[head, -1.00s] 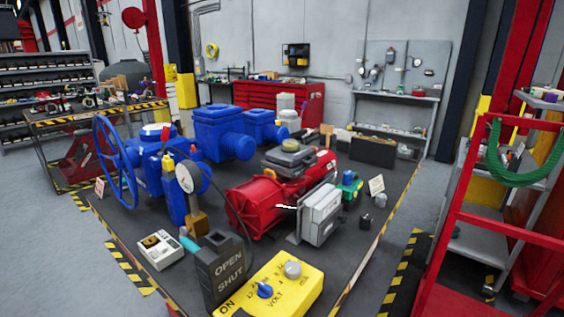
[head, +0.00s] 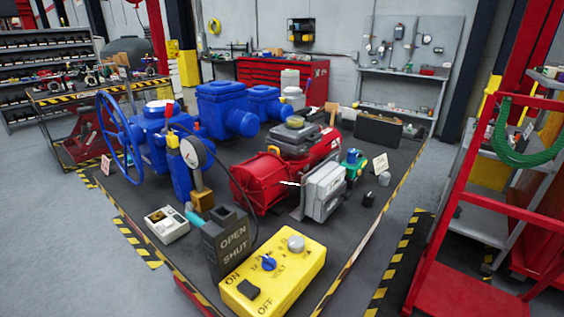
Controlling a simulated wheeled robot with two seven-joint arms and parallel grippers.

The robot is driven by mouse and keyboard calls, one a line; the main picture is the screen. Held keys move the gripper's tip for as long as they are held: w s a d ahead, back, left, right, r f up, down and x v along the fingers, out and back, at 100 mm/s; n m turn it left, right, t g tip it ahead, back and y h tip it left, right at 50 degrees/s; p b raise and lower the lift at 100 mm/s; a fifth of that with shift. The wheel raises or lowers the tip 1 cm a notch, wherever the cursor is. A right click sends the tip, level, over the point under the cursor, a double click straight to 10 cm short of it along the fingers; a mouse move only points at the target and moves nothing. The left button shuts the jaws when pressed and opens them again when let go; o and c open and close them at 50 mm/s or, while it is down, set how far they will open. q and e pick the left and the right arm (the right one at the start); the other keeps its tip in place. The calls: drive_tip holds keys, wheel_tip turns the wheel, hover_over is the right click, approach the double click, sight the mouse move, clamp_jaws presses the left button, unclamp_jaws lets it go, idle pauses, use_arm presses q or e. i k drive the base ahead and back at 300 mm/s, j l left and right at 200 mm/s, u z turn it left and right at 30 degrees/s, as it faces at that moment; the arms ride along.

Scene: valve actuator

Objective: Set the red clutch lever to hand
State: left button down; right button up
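A blue valve actuator (head: 150,143) with a large blue handwheel (head: 113,143) stands on the left side of the dark table. A small red lever (head: 170,107) appears at the top of the actuator, next to a white round cap (head: 157,109). It is too small to read its setting or any marking. A pressure gauge (head: 194,152) on a brass block stands in front of the actuator. Neither of my grippers is in view.
The table (head: 130,197) has striped edges. A grey OPEN/SHUT box (head: 229,240), a yellow control box (head: 290,278), a white instrument (head: 166,224) and a red motor unit (head: 262,180) stand on it. A red ladder frame (head: 450,245) stands at right. Grey floor is clear at left.

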sight(168, 110)
drive_tip(key=i+j+z, duration=0.35)
drive_tip(key=j, duration=0.6)
drive_tip(key=i+j+z, duration=0.1)
drive_tip(key=j+z, duration=0.3)
drive_tip(key=j, duration=0.5)
drive_tip(key=j+z, duration=0.35)
drive_tip(key=j, duration=0.65)
